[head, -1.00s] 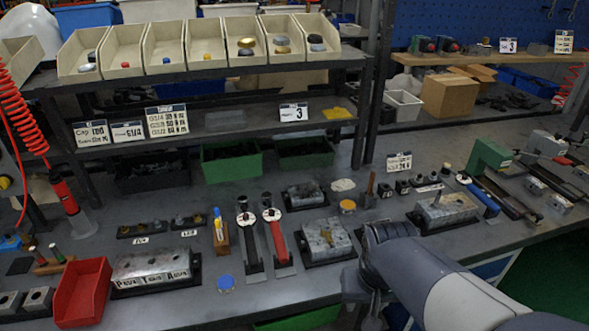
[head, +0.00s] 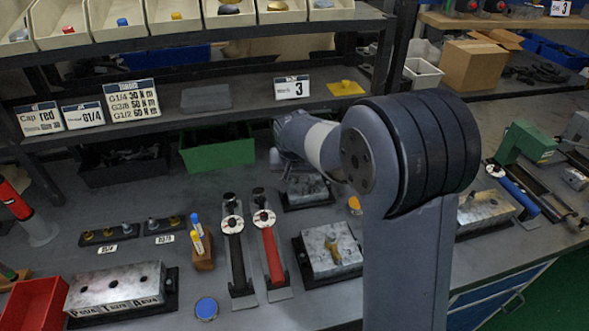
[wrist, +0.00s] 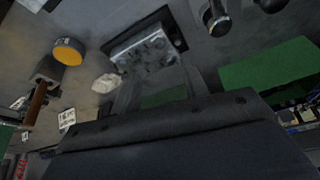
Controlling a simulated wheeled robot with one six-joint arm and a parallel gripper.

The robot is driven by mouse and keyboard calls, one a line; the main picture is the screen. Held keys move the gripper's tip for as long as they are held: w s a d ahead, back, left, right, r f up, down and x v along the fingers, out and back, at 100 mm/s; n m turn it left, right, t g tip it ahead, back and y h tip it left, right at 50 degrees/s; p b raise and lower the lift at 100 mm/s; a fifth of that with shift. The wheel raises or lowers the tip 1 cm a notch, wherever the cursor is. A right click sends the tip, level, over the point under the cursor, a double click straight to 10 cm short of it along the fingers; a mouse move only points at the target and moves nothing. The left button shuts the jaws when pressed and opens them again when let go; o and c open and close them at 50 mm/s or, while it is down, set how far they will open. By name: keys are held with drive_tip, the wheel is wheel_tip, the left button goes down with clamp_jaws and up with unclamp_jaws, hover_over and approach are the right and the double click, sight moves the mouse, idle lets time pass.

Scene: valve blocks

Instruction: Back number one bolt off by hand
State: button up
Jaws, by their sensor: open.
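A small grey metal valve block (head: 306,188) sits on a black base at the back of the bench, partly behind my arm. It also shows in the wrist view (wrist: 146,50), where several small bolt heads (wrist: 158,43) stand on its top. I cannot read any number beside them. My gripper (wrist: 158,76) is open and empty, its two fingers spread towards the block's near side and apart from the bolts as far as I can tell. In the head view the fingers are hard to make out behind my wrist.
A block with a brass fitting (head: 332,250) stands in front, beside the red-handled wrench (head: 271,248) and black-handled wrench (head: 236,250). A larger ported block (head: 112,287) is front left. An orange disc (wrist: 68,51) and a white cloth (wrist: 106,83) lie near the small block. The shelf (head: 220,115) overhangs behind.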

sight(295, 192)
drive_tip(key=x, duration=0.9)
drive_tip(key=shift+f+p, duration=0.15)
drive_tip(key=shift+p, duration=0.2)
drive_tip(key=shift+c, duration=0.4)
clamp_jaws()
drive_tip(key=shift+d+n, duration=0.1)
drive_tip(key=shift+n, duration=0.2)
